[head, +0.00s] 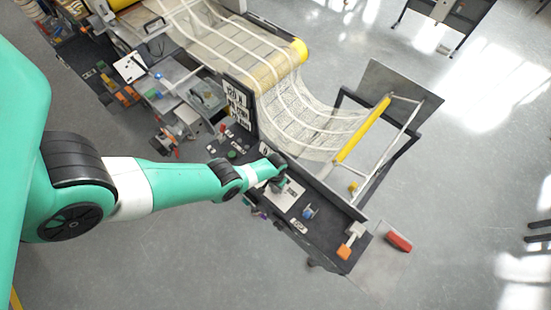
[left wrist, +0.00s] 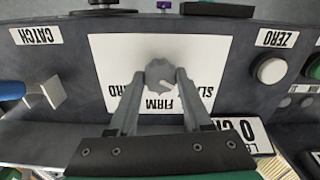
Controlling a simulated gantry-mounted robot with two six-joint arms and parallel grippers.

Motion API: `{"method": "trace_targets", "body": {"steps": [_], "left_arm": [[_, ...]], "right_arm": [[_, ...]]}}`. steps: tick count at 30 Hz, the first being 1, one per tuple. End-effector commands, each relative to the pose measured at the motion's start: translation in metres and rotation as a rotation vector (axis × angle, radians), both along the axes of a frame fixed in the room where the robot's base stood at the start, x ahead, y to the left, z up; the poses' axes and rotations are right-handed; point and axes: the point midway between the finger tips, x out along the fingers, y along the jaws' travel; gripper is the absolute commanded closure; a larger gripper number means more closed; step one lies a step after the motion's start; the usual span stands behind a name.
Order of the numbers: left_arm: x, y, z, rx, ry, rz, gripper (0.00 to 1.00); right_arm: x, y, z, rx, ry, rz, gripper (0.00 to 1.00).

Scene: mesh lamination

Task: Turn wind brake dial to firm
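The wind brake dial (left wrist: 160,76) is a small grey knob on a white plate (left wrist: 105,62) in the left wrist view. In the head view my left gripper (head: 278,182) is over the white plate (head: 286,196) and hides the dial. The dial's pointing direction is unclear. My right gripper is not in view.
A ZERO label (left wrist: 277,38) and a round white button (left wrist: 270,69) are right. In the head view, mesh (head: 295,115) runs behind the dark console (head: 325,232).

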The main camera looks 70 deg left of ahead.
Motion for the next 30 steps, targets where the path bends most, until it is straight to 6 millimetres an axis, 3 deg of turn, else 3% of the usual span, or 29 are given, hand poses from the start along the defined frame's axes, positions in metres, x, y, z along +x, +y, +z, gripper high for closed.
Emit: {"method": "trace_targets", "body": {"steps": [1, 5, 17, 30], "left_arm": [[0.0001, 0.0001, 0.0, 0.0, 0.0, 0.0, 0.8], [0.0001, 0.0001, 0.0, 0.0, 0.0, 0.0, 1.0], [-0.0001, 0.0001, 0.0, 0.0, 0.0, -0.06, 1.0], [-0.0001, 0.0002, -0.0001, 0.0, 0.0, -0.392, 1.0]], "right_arm": [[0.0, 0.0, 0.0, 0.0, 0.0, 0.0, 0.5], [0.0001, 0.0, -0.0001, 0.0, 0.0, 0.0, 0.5], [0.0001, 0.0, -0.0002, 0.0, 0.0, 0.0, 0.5], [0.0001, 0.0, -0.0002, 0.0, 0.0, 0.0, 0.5]]}}
